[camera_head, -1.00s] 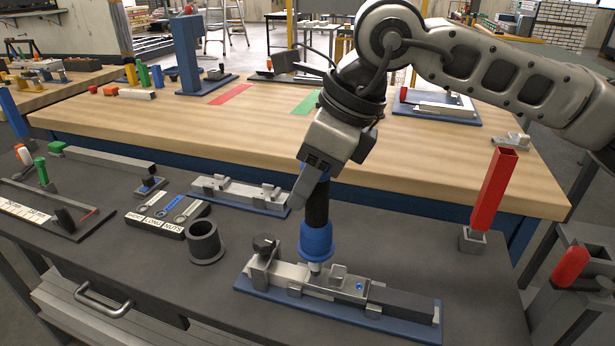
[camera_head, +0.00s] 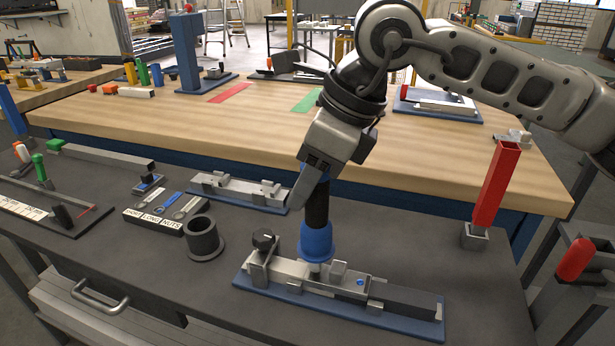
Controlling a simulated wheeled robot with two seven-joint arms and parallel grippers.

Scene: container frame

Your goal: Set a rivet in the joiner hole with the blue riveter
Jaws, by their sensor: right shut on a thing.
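My right gripper (camera_head: 316,185) is shut on the riveter (camera_head: 316,241), a black cylinder with a blue collar. The riveter stands about upright, its nose down at the light metal joiner (camera_head: 300,270). Whether the nose sits in a hole is too small to tell. The joiner lies in a fixture on a blue base plate (camera_head: 400,330), with a dark bar (camera_head: 405,298) at its right end. A small blue spot (camera_head: 360,282) shows on the metal right of the riveter. My left gripper is not in view.
A dark round holder (camera_head: 203,238) stands left of the fixture. Behind it are a tray labelled short, long, nuts (camera_head: 152,220) and a second fixture (camera_head: 238,190). A red square tube (camera_head: 495,185) stands at the right. The dark bench top is clear between them.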

